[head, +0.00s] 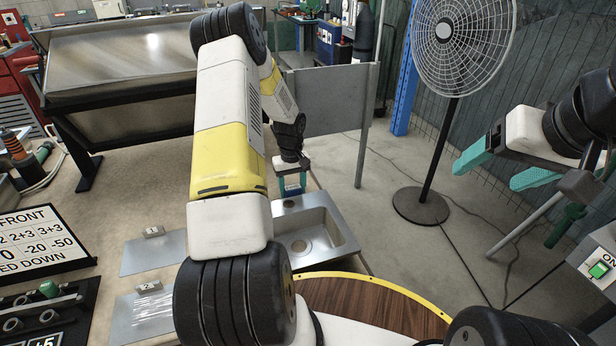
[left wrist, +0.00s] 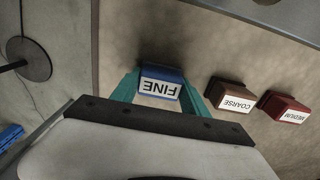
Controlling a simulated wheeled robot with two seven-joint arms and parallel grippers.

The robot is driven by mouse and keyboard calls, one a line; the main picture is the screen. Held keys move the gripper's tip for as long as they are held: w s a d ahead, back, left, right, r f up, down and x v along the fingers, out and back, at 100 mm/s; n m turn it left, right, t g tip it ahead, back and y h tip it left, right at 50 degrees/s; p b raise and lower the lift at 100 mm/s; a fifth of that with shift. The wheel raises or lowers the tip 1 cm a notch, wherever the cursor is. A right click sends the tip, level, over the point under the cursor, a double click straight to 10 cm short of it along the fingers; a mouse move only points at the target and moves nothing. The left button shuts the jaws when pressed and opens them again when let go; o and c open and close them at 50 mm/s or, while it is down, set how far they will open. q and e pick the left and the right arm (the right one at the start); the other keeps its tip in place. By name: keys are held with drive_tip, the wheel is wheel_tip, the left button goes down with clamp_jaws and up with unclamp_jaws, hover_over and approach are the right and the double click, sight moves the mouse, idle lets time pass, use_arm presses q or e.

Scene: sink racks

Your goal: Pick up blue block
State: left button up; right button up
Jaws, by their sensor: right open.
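The blue block (left wrist: 160,84) carries a white label reading FINE. In the left wrist view it sits between the teal fingers of my left gripper (left wrist: 158,92), which appear to press on both its sides. My right gripper (head: 505,168) is open and empty at the right of the head view, far from the block.
In the left wrist view a brown COARSE block (left wrist: 230,96) and a dark red MEDIUM block (left wrist: 284,107) lie right of the blue one. A metal sink (head: 318,226) is close in the head view. A standing fan (head: 443,110) is at the right.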

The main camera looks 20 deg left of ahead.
sight(293, 187)
use_arm(q)
drive_tip(key=c, duration=0.7)
drive_tip(key=shift+r, duration=0.15)
wheel_tip(293, 187, up, 10)
drive_tip(key=shift+f, duration=0.1)
drive_tip(key=o, duration=0.6)
drive_tip(key=c, duration=0.4)
drive_tip(key=shift+o, duration=0.2)
drive_tip(key=shift+d, duration=0.1)
